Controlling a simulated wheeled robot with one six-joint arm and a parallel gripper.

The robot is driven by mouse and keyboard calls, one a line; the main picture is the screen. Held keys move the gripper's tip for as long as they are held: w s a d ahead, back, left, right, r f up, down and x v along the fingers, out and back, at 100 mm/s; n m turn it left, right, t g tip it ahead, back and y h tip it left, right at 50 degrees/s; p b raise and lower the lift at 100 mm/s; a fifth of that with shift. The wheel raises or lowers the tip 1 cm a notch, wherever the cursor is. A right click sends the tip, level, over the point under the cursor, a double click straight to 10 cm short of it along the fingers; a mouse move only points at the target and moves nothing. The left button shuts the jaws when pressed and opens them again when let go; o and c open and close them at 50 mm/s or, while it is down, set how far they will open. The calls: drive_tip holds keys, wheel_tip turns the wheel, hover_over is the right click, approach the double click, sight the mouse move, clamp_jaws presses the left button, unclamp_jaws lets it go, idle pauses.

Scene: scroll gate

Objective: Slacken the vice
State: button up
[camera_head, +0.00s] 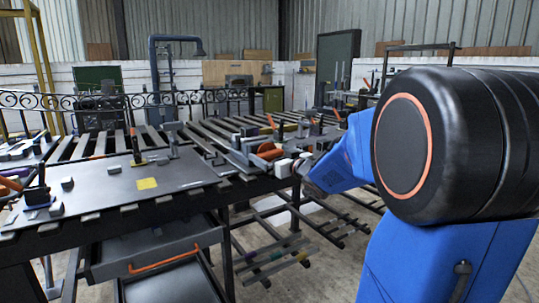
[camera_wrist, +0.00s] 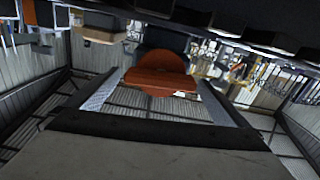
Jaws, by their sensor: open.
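The vice (camera_head: 243,147) is a grey block at the front edge of the slatted bench, in the middle of the head view. An orange part (camera_head: 268,151) sticks out on its right side. My gripper (camera_head: 285,168) is just in front of and below this orange part, small in the head view. In the wrist view my gripper (camera_wrist: 158,88) is open, with a grey finger on each side. An orange disc with a flat orange bar (camera_wrist: 160,82) shows between the fingers. I cannot tell whether the fingers touch it. Most of the vice is hidden in the wrist view.
The slatted bench (camera_head: 75,146) carries a metal plate (camera_head: 112,190) with a yellow note (camera_head: 147,184) and several small blocks and clamps. Below hang an open drawer (camera_head: 172,280) with an orange handle and a lower rack (camera_head: 268,262). Floor shows beneath my arm.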

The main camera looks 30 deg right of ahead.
drive_tip(key=shift+w, duration=0.45)
drive_tip(key=c, duration=1)
drive_tip(key=shift+c, duration=0.2)
drive_tip(key=shift+n, duration=0.3)
drive_tip(key=n, duration=0.4)
drive_tip(key=shift+a+n, duration=0.2)
drive_tip(key=shift+n, duration=0.1)
drive_tip(key=n, duration=0.5)
drive_tip(key=shift+a+f, duration=0.1)
drive_tip(key=shift+f, duration=0.05)
drive_tip(key=n, duration=0.5)
drive_tip(key=shift+f+n, duration=0.15)
drive_tip(key=shift+n, duration=0.25)
drive_tip(key=shift+f+n, duration=0.1)
drive_tip(key=shift+n, duration=2.1)
